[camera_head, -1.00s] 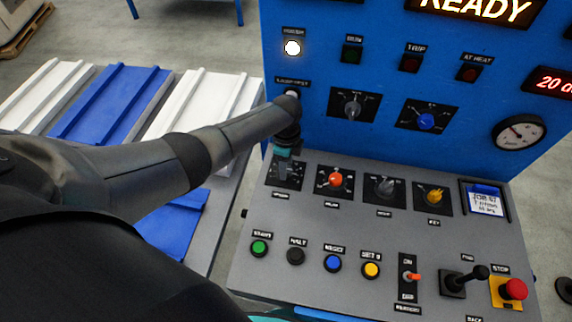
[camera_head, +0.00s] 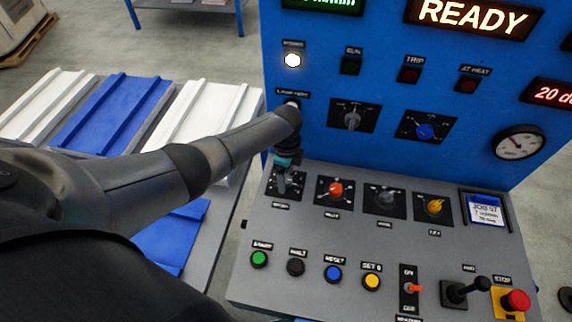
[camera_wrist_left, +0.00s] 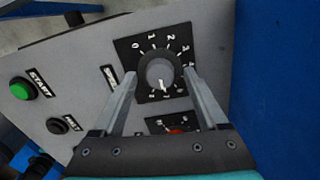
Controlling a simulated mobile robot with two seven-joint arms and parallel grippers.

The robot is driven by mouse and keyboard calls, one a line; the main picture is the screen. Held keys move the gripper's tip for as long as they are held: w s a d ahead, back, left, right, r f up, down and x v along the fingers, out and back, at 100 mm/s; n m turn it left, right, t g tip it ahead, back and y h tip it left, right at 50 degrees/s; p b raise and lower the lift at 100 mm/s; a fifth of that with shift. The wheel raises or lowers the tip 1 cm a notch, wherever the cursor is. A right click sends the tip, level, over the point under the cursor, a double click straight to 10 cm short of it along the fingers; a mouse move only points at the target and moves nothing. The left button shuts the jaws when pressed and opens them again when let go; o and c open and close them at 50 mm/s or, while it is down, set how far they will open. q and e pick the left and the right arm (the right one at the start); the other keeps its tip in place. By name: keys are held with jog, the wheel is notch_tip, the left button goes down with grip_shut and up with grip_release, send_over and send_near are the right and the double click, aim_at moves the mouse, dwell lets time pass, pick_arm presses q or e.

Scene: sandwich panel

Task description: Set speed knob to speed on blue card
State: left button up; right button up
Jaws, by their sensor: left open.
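The speed knob (camera_wrist_left: 160,73) is a grey round knob on a black numbered dial. Its white mark points toward the bottom of the left wrist view; the number there is hard to read. In the head view its dial (camera_head: 296,187) is leftmost in the console row, partly hidden by my gripper. My left gripper (camera_head: 283,180) points down at it. In the left wrist view the gripper (camera_wrist_left: 160,84) is open, one finger on each side of the knob; contact cannot be told. The blue card (camera_head: 485,209) is at the console's right; its small text is not surely legible. My right gripper is not in view.
An orange-red knob (camera_head: 335,190) sits just right of the speed dial. Green (camera_head: 259,259), black, blue and yellow buttons line the front. A red stop button (camera_head: 515,300) is at the right. The blue upright panel (camera_head: 390,80) rises close behind.

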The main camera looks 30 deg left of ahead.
pick_arm(q)
notch_tip(320, 180, up, 15)
jog(key=p, duration=0.4)
dwell(0.4)
